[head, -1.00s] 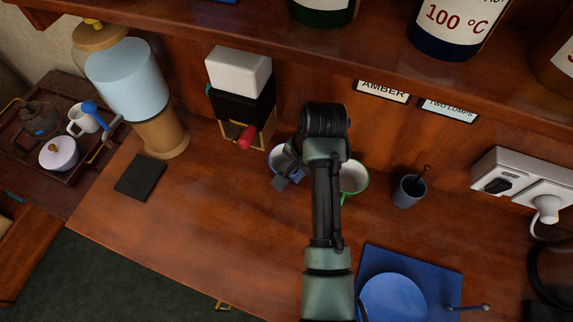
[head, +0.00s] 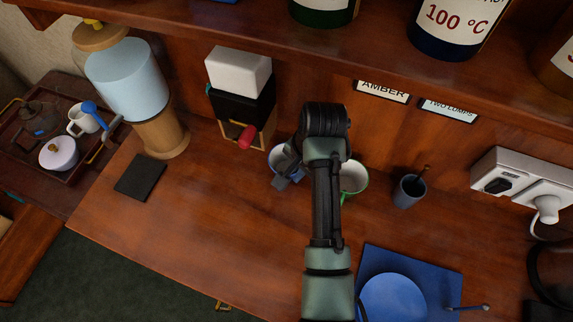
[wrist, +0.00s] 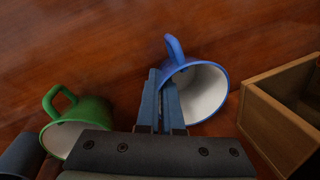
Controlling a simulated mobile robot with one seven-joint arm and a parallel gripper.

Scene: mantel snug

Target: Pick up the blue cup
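The blue cup (wrist: 205,88) has a white inside and a blue handle at the top in the wrist view. In the head view the blue cup (head: 278,154) stands on the wooden counter, partly hidden by my gripper. My gripper (wrist: 161,78) has its two fingers close together at the cup's left rim, one outside the wall and one over the inside. The fingers appear shut on the cup's wall. In the head view my gripper (head: 286,177) is at the cup's near side, and the fingertips are hard to make out.
A green cup (wrist: 85,112) stands close by, and shows behind my arm in the head view (head: 354,178). A wooden box (wrist: 275,125) is right of the blue cup. A grey cup (head: 409,192) and blue mat (head: 375,260) lie to the right. The counter's left is mostly clear.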

